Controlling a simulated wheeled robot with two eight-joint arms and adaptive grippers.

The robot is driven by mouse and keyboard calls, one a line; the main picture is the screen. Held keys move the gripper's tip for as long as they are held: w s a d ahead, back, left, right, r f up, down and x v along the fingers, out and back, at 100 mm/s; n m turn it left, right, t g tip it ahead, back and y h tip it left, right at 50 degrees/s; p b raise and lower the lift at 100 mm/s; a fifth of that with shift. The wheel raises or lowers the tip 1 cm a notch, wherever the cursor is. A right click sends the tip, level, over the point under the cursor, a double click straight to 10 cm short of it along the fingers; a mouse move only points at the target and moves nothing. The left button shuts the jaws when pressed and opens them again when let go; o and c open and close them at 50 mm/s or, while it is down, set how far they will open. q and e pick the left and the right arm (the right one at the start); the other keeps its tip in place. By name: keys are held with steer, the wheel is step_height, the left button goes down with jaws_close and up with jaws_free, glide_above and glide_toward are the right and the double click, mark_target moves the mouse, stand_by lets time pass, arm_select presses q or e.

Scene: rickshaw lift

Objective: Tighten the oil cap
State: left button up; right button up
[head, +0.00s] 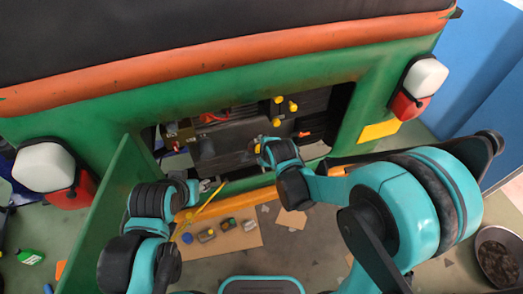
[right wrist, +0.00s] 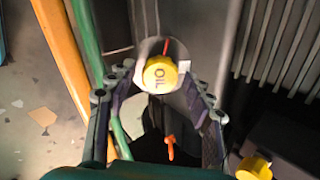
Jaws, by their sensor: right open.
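The yellow oil cap (right wrist: 160,74), marked "OIL", is near the top centre of the right wrist view, facing the camera. My right gripper (right wrist: 157,67) is open, with one finger on each side of the cap and small gaps visible between fingers and cap. In the head view my right gripper (head: 260,149) reaches into the engine opening of the green rickshaw (head: 250,95); whether it touches the cap cannot be told there. My left gripper (head: 207,186) is at the lower left of the opening, too small to tell whether its jaws are open.
Several other yellow caps (head: 293,106) sit in the engine bay, one (right wrist: 254,167) at lower right of the right wrist view. An orange-red handle (right wrist: 170,147) is below the oil cap. A cardboard sheet (head: 232,236) with parts lies on the floor. A green panel (head: 104,218) stands at left.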

steer(key=n+b, duration=0.1)
steer(key=n, duration=0.4)
steer(key=shift+f, duration=0.15)
steer(key=n, duration=0.4)
steer(key=shift+c, duration=0.3)
